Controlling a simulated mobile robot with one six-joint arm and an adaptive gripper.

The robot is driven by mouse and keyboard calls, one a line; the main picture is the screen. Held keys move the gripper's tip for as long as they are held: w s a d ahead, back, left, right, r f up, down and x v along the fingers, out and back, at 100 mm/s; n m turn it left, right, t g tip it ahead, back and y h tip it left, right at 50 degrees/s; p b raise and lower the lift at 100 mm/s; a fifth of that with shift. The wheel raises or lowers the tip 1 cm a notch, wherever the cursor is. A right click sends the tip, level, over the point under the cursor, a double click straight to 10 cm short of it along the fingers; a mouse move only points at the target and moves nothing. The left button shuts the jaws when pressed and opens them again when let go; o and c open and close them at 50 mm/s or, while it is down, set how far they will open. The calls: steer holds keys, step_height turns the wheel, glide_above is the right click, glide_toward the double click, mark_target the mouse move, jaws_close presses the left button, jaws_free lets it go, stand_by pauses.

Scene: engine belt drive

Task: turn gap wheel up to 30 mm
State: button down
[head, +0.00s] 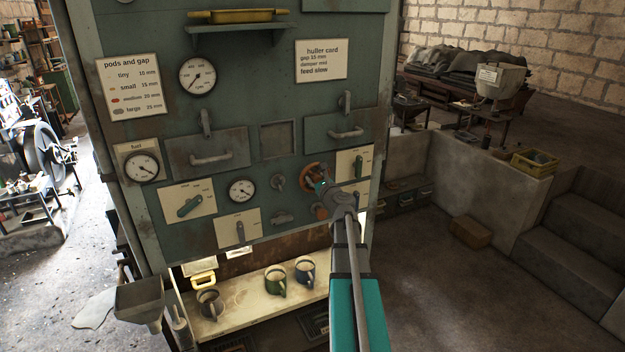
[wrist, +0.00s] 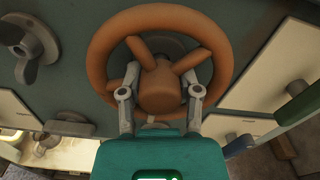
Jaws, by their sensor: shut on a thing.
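The gap wheel is an orange-brown handwheel (head: 309,172) on the lower right of the green machine panel. In the wrist view the wheel (wrist: 160,10) fills the upper middle, with its rim, spokes and round hub (wrist: 161,92) showing. My gripper (wrist: 160,88) is shut on the wheel's hub, one finger on each side, below the spokes. In the head view my gripper (head: 325,188) reaches the wheel from the lower right and covers part of it.
Mugs (head: 304,269) stand on the lit shelf (head: 240,312) under the panel. A huller card (head: 321,61) reads gap 15 mm.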

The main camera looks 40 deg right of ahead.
steer(key=c, duration=0.6)
jaws_free()
steer(key=shift+w, duration=0.1)
steer(key=shift+s, duration=0.2)
steer(key=v, duration=1.2)
steer(key=shift+f, duration=0.1)
steer(key=shift+w, duration=0.1)
